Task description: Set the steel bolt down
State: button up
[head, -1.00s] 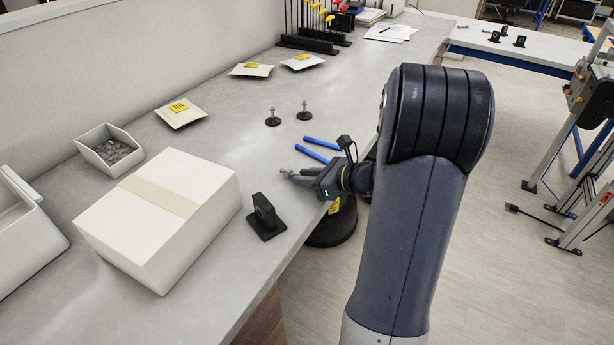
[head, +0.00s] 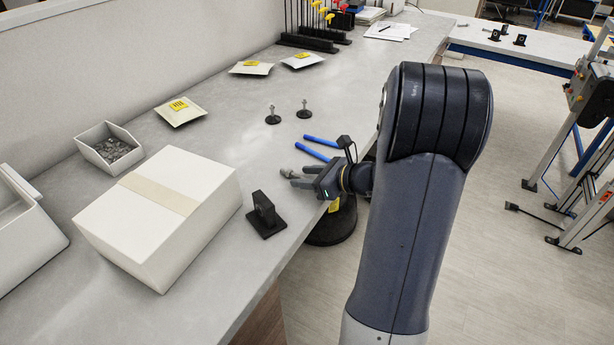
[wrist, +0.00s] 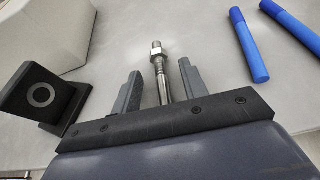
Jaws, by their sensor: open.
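The steel bolt (wrist: 159,67) shows in the wrist view between my two fingers, with a gap on each side. Its nut end points away from my gripper. In the head view the bolt (head: 286,173) is a small grey shape at the fingertips, over the bench top. My gripper (head: 297,179) is open and low over the bench near its front edge; it also shows in the wrist view (wrist: 160,77). The bolt seems to lie on the bench, but its contact with the surface is hard to make out.
Blue plier handles (wrist: 250,46) lie to the right in the wrist view. A black block fixture (head: 265,215) stands near the bench edge beside a large white box (head: 190,175). A grey bin (head: 108,148) and two upright black-based parts (head: 273,116) stand farther back.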

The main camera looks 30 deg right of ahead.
jog(key=v, duration=1.2)
jog(key=shift+d+r, duration=0.1)
jog(key=shift+c, duration=0.5)
